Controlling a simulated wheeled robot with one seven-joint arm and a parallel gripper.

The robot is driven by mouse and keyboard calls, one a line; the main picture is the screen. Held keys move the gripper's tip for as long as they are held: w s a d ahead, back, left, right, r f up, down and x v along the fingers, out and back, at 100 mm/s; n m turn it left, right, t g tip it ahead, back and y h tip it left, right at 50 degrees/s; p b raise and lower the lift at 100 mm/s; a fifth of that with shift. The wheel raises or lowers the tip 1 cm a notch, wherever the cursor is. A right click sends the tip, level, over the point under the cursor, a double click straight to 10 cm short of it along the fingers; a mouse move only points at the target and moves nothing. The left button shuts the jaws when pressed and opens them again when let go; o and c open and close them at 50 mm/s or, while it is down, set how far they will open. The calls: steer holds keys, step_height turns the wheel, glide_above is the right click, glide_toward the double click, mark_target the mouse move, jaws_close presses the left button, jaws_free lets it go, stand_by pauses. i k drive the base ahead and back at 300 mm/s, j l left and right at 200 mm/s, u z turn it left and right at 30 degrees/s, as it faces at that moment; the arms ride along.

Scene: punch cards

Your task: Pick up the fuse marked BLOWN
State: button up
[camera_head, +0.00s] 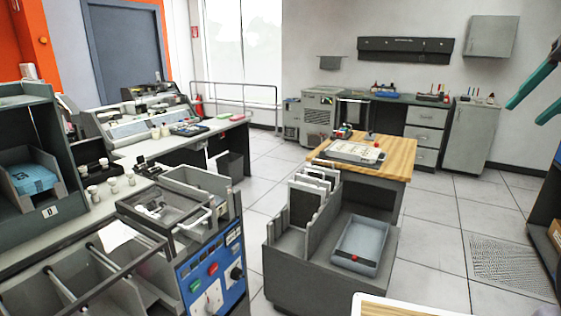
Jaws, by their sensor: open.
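I cannot read the mark BLOWN on anything here, so I cannot tell which thing is that fuse. Several small pale cylinders (112,185) stand on the left counter, too small to identify. A small dark object with a red spot (355,259) lies at the near end of a blue-grey tray (377,235) on the low grey cart. My gripper (524,113) shows at the upper right edge, with two teal and dark fingers apart. It is open and empty, far from the counter and the tray.
A grey cart (282,252) with upright dividers stands mid-floor, against a wood-topped table (396,150). A control cabinet with a blue panel (213,275) and a long counter fill the left. A bench (420,101) and cabinets line the back wall.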

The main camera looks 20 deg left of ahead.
mark_target(83, 169)
steer(key=i+j+u, duration=0.1)
steer(key=i+u, duration=0.15)
steer(key=u, duration=0.25)
steer(key=i+u, duration=0.2)
steer(key=u, duration=0.25)
steer(key=i+l+u, duration=0.15)
steer(key=u, duration=0.35)
steer(key=i+l+u, duration=0.2)
steer(key=u, duration=0.3)
steer(key=i+u, duration=0.1)
steer(key=u, duration=0.55)
